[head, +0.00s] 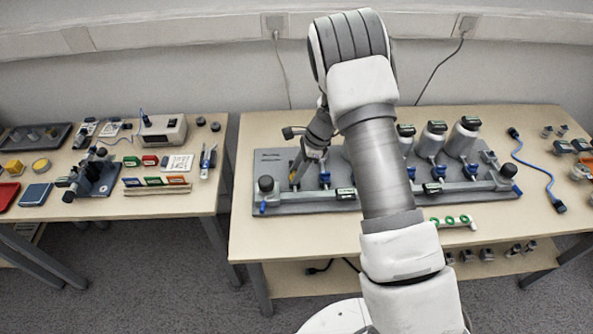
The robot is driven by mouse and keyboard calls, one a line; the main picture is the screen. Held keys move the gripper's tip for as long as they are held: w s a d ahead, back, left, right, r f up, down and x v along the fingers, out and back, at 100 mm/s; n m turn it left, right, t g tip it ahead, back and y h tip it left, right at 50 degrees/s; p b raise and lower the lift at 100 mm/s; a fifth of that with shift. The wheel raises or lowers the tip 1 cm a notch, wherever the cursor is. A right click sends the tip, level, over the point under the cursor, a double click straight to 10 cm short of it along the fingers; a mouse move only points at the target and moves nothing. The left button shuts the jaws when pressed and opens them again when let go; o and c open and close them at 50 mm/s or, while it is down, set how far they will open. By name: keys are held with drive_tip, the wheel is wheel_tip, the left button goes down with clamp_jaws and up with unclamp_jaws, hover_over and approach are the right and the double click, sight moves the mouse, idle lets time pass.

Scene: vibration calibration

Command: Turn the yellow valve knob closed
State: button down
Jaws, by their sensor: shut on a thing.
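The grey valve board (340,207) lies on the right-hand wooden table, with valves, blue knobs and bottles along it. A small patch of yellow, the valve knob (293,177), shows at the board's left part, mostly hidden by my gripper. My gripper (298,175) points down at the board there, its fingers shut on the knob. The fingertips are small and partly hidden, so the knob's angle cannot be read. My arm crosses the middle of the view and covers part of the board.
White bottles with dark caps (430,140) stand along the board's back. A blue cable (540,172) lies on the table's right. A separate table (150,205) at left holds trays, a microscope-like device and boxes, with a gap between the tables.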

drive_tip(key=n+g, duration=0.1)
drive_tip(key=n, duration=0.3)
drive_tip(key=shift+w+n+g+h+b, duration=0.15)
drive_tip(key=shift+n+g+h+b, duration=0.15)
drive_tip(key=shift+n+g+b, duration=0.1)
drive_tip(key=n+g+h, duration=0.1)
drive_tip(key=n, duration=0.3)
drive_tip(key=shift+w+a+n+b, duration=0.1)
drive_tip(key=shift+n+b, duration=0.2)
drive_tip(key=shift+b, duration=0.1)
drive_tip(key=n+h, duration=0.1)
drive_tip(key=n, duration=0.1)
drive_tip(key=n+g, duration=0.1)
drive_tip(key=n, duration=0.1)
drive_tip(key=shift+a+h+b, duration=0.15)
drive_tip(key=shift+h+b, duration=0.2)
drive_tip(key=shift+h, duration=0.05)
drive_tip(key=shift+n+h, duration=0.6)
drive_tip(key=shift+n, duration=1.3)
drive_tip(key=c, duration=0.5)
unclamp_jaws()
